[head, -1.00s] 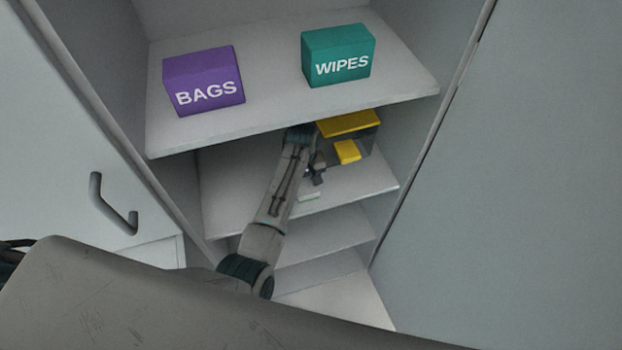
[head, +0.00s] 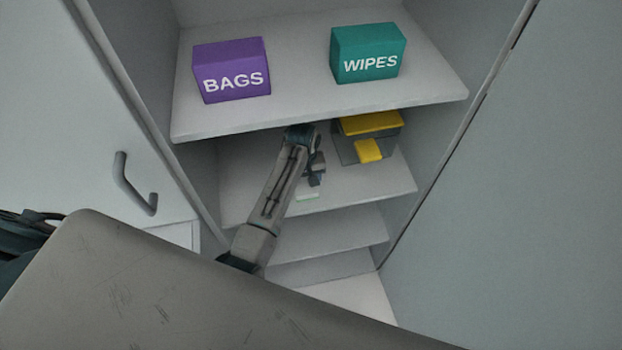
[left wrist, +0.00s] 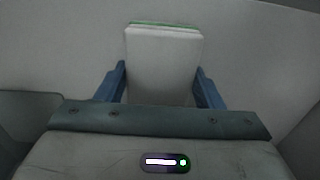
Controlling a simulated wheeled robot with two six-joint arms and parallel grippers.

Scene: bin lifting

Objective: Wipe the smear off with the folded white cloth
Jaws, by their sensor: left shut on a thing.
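The folded white cloth (left wrist: 162,60) is a pale block with a green far edge, between the two blue fingers of my left gripper (left wrist: 160,86) in the left wrist view. The gripper is shut on it. In the head view my left gripper (head: 316,178) is above the second shelf, and the cloth shows as a small pale strip (head: 307,196) close to that shelf's front edge. I cannot tell whether the cloth touches the shelf. I cannot make out the smear in either view. My right gripper is not in view.
The upper shelf (head: 300,108) overhangs my arm and holds a purple BAGS box (head: 232,70) and a teal WIPES box (head: 368,53). A clear bin with yellow parts (head: 368,150) stands right of the gripper on the second shelf (head: 370,185). Cabinet walls close both sides.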

